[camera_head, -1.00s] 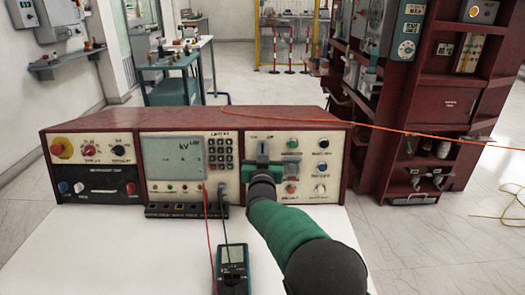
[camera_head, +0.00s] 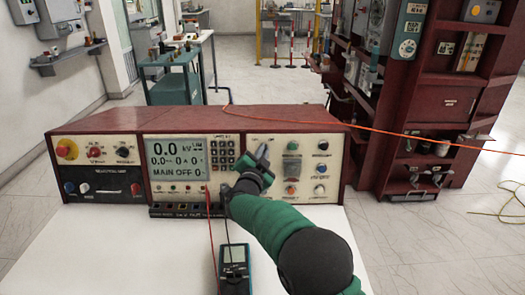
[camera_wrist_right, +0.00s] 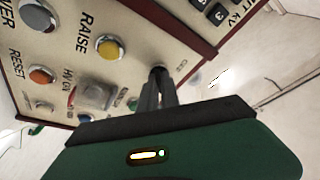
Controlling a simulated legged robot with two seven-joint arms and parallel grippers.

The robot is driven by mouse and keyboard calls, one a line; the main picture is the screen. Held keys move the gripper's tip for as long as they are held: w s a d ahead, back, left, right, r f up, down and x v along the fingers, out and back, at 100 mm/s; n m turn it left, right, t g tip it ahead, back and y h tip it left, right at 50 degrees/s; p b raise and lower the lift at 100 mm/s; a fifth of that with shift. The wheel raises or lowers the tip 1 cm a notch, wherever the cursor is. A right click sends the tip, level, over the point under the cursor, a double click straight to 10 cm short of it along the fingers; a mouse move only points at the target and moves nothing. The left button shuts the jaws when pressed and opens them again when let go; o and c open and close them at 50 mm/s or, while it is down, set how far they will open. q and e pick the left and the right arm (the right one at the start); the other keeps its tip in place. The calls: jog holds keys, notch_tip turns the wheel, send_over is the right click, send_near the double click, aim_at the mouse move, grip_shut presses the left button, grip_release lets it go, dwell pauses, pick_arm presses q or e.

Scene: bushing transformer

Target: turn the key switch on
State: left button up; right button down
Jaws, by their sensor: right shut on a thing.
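The control console has a right-hand panel (camera_head: 308,150) with the key switch on its upper left. My right gripper (camera_head: 262,153) is at that spot, its fingers close together and tilted, and it hides the key in the head view. In the right wrist view, the fingers (camera_wrist_right: 155,88) are shut on the key switch (camera_wrist_right: 157,71), of which only a little dark part shows at the panel. The console display (camera_head: 176,158) is lit and reads 0.0 kV and MAIN OFF. My left gripper is not in view.
Coloured buttons and knobs surround the key, including a yellow button (camera_wrist_right: 109,47) and an orange one (camera_wrist_right: 41,75). A multimeter (camera_head: 233,266) with red and black leads lies on the white table (camera_head: 120,250). A red cabinet (camera_head: 455,100) stands at the right.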

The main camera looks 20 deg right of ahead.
jog(key=shift+f, duration=0.35)
jog(key=c, duration=2)
grip_release()
jog(key=o, duration=0.4)
jog(key=shift+r, duration=0.2)
jog(key=p+v, duration=0.1)
jog(key=v, duration=1.6)
jog(key=shift+w+p, duration=0.1)
jog(key=shift+p, duration=0.3)
